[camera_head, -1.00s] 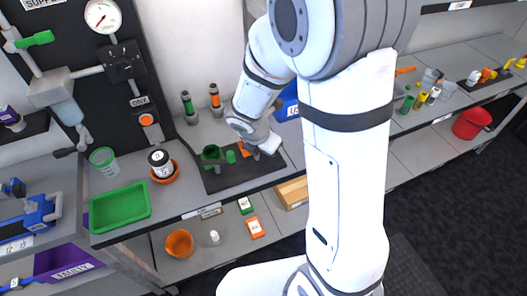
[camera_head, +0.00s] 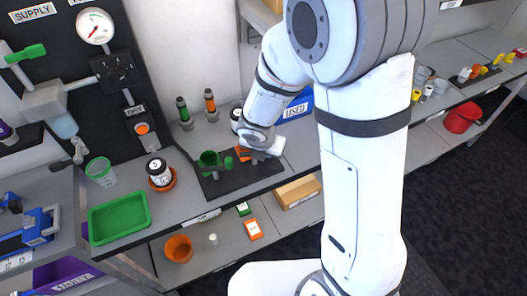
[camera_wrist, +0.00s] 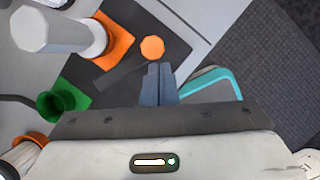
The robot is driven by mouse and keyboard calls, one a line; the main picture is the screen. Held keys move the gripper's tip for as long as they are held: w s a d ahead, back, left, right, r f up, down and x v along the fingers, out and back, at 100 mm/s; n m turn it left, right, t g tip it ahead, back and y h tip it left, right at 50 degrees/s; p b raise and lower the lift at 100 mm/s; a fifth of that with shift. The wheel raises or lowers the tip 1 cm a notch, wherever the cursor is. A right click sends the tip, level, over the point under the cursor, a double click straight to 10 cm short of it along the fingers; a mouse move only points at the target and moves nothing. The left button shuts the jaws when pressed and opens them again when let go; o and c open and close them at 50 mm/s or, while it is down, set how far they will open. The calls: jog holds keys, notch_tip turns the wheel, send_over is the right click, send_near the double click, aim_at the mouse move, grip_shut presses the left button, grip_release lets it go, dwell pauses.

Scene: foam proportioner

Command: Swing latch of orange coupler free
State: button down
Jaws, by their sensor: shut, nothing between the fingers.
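The orange coupler (camera_head: 243,153) stands on a black mat (camera_head: 225,184) on the bench, partly hidden by my arm. In the wrist view the orange coupler (camera_wrist: 116,40) shows beside a pale cylinder. An orange round knob (camera_wrist: 152,47), which looks like the latch end, lies next to a dark bar. My gripper (camera_wrist: 159,68) is shut and empty, its fingertips just below the knob in that picture; I cannot tell whether they touch it. In the head view my wrist covers the gripper. The green coupler (camera_head: 209,160) stands left of the orange one, and shows in the wrist view (camera_wrist: 62,100).
A blue bin marked USED (camera_head: 298,106) stands behind my wrist. A green tray (camera_head: 119,217) and a black-and-white jar in an orange dish (camera_head: 163,184) are to the left. Two upright fittings stand behind the mat. A teal-edged object (camera_wrist: 222,78) is close right of my fingers.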

jog(key=shift+s+r, duration=0.1)
jog(key=p+v, duration=0.8)
jog(key=v, duration=0.2)
jog(key=shift+d, duration=0.15)
dwell(0.4)
